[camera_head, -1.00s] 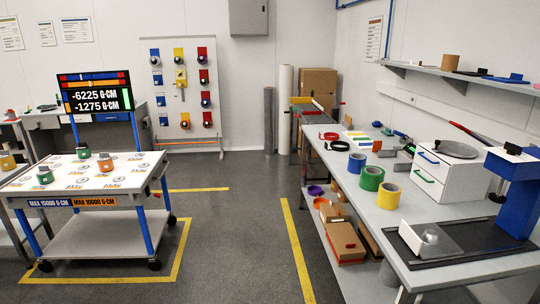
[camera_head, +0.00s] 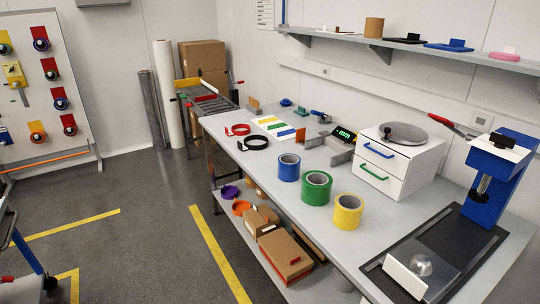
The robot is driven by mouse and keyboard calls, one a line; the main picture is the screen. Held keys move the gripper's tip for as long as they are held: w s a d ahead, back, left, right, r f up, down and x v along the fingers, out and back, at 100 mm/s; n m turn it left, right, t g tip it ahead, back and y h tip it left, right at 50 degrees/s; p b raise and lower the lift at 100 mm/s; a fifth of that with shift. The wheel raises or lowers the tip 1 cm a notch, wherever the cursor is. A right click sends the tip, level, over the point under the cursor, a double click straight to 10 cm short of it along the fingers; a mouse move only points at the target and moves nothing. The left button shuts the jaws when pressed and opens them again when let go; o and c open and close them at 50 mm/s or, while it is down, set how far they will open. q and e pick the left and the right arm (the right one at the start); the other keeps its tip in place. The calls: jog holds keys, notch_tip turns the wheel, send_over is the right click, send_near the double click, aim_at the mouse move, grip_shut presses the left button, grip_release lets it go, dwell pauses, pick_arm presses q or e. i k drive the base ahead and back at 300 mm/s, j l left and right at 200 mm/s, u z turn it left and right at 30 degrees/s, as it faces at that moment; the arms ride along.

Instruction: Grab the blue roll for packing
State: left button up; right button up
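The blue roll (camera_head: 288,169) stands on the grey workbench (camera_head: 333,241), near its front edge. It is the leftmost of three tape rolls in a row. A green roll (camera_head: 316,188) stands beside it to the right, and a yellow roll (camera_head: 347,211) stands further right and nearer to me. The top opening of the blue roll shows and nothing covers it. Neither of my grippers shows in the head view.
A white drawer unit (camera_head: 398,163) stands behind the rolls. A blue press (camera_head: 497,180) on a dark base is at the right. Black and red rings (camera_head: 252,142) lie left of the rolls. Floor left of the bench is clear.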

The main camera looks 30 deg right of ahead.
aim_at(289, 167)
jog(key=i+z, duration=0.2)
jog(key=i, duration=0.3)
jog(key=i+j+z, duration=0.2)
jog(key=i, duration=0.25)
jog(key=i+j+z, duration=0.2)
jog(key=i, duration=0.3)
jog(key=l, duration=0.1)
